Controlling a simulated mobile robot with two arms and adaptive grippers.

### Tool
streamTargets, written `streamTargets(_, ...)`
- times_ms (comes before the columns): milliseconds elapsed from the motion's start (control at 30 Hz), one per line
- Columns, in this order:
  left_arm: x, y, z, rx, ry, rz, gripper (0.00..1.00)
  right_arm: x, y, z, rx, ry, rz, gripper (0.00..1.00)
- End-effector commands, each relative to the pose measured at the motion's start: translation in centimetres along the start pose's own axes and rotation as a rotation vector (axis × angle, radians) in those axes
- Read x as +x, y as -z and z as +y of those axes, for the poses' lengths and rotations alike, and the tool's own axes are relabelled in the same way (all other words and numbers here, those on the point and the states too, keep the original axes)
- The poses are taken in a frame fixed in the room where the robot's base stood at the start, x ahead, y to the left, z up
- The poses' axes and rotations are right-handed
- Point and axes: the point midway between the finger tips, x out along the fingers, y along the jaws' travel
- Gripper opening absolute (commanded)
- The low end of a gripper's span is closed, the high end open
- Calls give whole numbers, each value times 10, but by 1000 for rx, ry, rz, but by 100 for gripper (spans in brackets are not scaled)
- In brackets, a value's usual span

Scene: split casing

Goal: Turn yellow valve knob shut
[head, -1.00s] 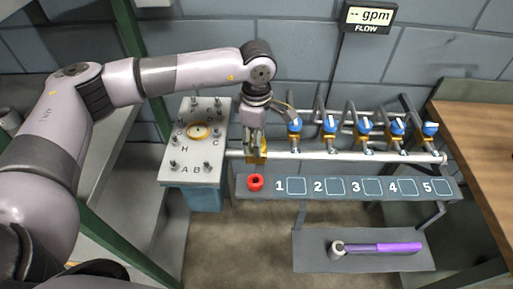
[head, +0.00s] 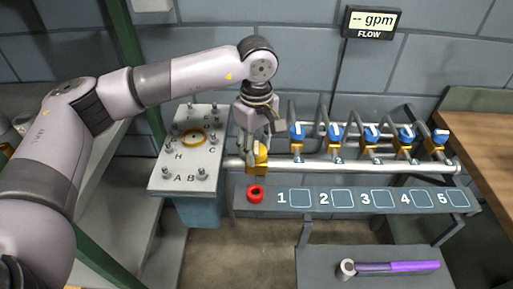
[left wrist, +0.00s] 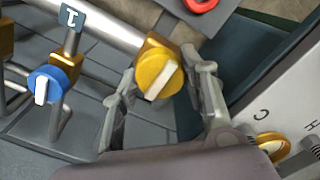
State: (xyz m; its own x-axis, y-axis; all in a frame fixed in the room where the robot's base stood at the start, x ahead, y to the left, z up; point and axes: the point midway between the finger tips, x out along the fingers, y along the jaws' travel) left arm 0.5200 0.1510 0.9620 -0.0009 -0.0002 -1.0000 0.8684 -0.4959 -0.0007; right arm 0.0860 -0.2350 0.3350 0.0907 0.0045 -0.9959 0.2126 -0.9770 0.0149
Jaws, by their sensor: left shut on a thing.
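The yellow valve knob (head: 258,153) is at the left end of the silver pipe. In the left wrist view the knob (left wrist: 158,72) faces me, with a pale bar slanting across it. My left gripper (head: 256,146) is at the knob from above. In the left wrist view the two fingers of my left gripper (left wrist: 162,82) lie on either side of the knob, shut on it. Part of the knob is hidden behind the fingers in the head view. My right gripper is not in view.
Several blue-knobbed valves (head: 371,132) line the pipe (head: 330,166) to the right. A red ring (head: 255,193) lies on the numbered shelf (head: 264,207) below. A lettered plate with posts (head: 163,183) stands at left. A flow display (head: 371,22) reads "-- gpm".

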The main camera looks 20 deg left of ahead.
Motion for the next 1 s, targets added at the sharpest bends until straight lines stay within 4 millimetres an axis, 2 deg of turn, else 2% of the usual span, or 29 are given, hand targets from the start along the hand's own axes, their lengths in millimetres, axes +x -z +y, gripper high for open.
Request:
streamTargets(300, -2, 1, 1, 3, -5, 2, 12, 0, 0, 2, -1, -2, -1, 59)
streamTargets(333, -2, 1, 1, 3, -5, 2, 42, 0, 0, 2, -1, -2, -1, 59)
streamTargets(600, -1, 0, 0, 2, -2, 1, 60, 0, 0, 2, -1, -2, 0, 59)
streamTargets(1000, -6, 0, 0, 2, -2, 1, 61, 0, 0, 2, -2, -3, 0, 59)
